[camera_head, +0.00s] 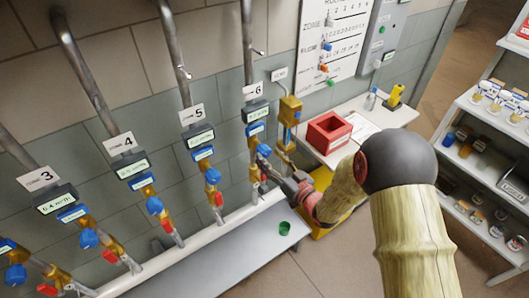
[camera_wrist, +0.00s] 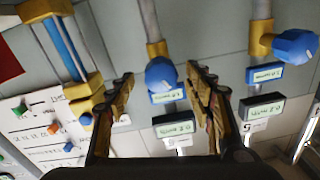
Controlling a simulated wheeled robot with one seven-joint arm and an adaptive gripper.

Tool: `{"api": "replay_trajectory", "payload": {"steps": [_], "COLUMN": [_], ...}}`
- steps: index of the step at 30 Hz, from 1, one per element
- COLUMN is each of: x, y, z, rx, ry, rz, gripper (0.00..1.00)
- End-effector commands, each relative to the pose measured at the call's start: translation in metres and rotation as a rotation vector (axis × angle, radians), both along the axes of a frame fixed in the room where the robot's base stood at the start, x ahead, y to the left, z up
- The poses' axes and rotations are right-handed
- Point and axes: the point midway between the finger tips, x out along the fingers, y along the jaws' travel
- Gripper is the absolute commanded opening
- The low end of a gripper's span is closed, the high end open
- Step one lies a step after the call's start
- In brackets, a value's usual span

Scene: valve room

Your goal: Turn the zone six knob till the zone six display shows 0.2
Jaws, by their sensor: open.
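The zone six knob (camera_head: 263,150) is blue and sits on the brass valve of the zone 6 pipe; it also shows in the wrist view (camera_wrist: 161,74). The zone six display (camera_head: 256,112) is a dark box with a pale green screen under the "6" sign (camera_head: 252,89). In the wrist view the display (camera_wrist: 174,130) is upside down, and I cannot read its value surely. My gripper (camera_head: 266,163) is at this knob. In the wrist view my gripper (camera_wrist: 160,76) is open, with one finger on each side of the knob; contact is unclear.
The zone 5 knob (camera_head: 212,176) is on the neighbouring pipe. A brass fitting (camera_head: 290,110) stands close on the right of zone 6. A red bin (camera_head: 328,132) is on a white table. A grey bench (camera_head: 230,255) with a green cup (camera_head: 284,228) lies below.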

Motion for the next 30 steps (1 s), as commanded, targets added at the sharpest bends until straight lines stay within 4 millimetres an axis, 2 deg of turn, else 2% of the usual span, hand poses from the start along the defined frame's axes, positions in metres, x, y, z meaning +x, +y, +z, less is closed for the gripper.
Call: {"api": "replay_trajectory", "payload": {"steps": [6,12,30], "x": [-0.036,-0.055,-0.061], "y": [-0.026,-0.040,-0.043], "z": [0.000,0.000,-0.001], "rx": [0.000,0.000,0.001], "ry": [0.000,-0.001,-0.001], "rz": [-0.003,-0.001,0.001], "gripper": [0.53,0.53,0.53]}}
